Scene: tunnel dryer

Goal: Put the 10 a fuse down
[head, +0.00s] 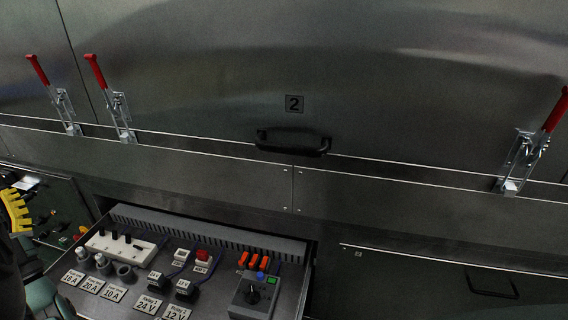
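I cannot make out a loose 10 A fuse in the head view. The plate marked 10 A (113,293) lies in the open drawer (206,299), right of the plates marked 16 A (73,277) and 20 A (91,285). Behind the 10 A plate is a grey ring-shaped holder (124,272) with a dark middle. Pale round fuse-like parts stand behind the 16 A (82,254) and 20 A (103,262) plates. My gripper's fingertips do not show. A dark shape and grey-green parts at the lower left edge are too cut off to tell.
The drawer also holds a white strip (120,246), black blocks, orange parts and a grey box with a knob (253,293). Above is steel panel 2 (390,100) with a black handle (292,143) and red-handled clamps (108,92). A yellow toothed part (15,211) is at the left edge.

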